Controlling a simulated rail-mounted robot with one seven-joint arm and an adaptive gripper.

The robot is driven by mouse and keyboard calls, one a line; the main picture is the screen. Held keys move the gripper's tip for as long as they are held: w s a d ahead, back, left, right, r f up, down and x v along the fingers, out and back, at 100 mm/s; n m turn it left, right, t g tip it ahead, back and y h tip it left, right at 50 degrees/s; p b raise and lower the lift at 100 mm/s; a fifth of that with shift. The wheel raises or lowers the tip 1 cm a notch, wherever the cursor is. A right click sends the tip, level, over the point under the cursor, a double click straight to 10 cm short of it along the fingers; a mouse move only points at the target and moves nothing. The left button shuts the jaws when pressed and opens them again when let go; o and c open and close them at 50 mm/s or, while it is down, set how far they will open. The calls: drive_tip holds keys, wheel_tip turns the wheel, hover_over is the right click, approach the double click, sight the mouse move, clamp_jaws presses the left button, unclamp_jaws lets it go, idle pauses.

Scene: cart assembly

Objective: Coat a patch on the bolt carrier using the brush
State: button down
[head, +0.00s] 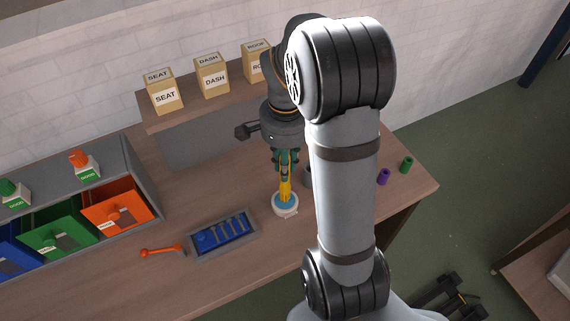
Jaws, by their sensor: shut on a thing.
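My gripper (286,172) points down over the table and is shut on the yellow brush (286,190). The brush is upright, and its lower end is at a small round white dish (287,214) with a blue inside. I cannot tell whether the brush tip touches the blue inside or is just above it. The bolt carrier (196,251), a grey tray with a blue inside and several bolts in a row, lies on the table to the left of the dish. My gripper is to the right of the carrier and above the table.
An orange wrench-like tool (162,251) lies left of the carrier. Orange (116,214) and green (54,241) bins stand further left. SEAT (164,97) and DASH (214,81) boxes stand on the back shelf. Purple (383,177) and green (406,165) cylinders stand at right.

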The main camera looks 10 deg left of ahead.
drive_tip(key=shift+s+f+b, duration=0.1)
drive_tip(key=shift+f+b, duration=0.6)
drive_tip(key=shift+b, duration=0.1)
idle(1.6)
drive_tip(key=shift+r, duration=0.1)
drive_tip(key=shift+r+p, duration=2.8)
drive_tip(key=shift+r, duration=0.7)
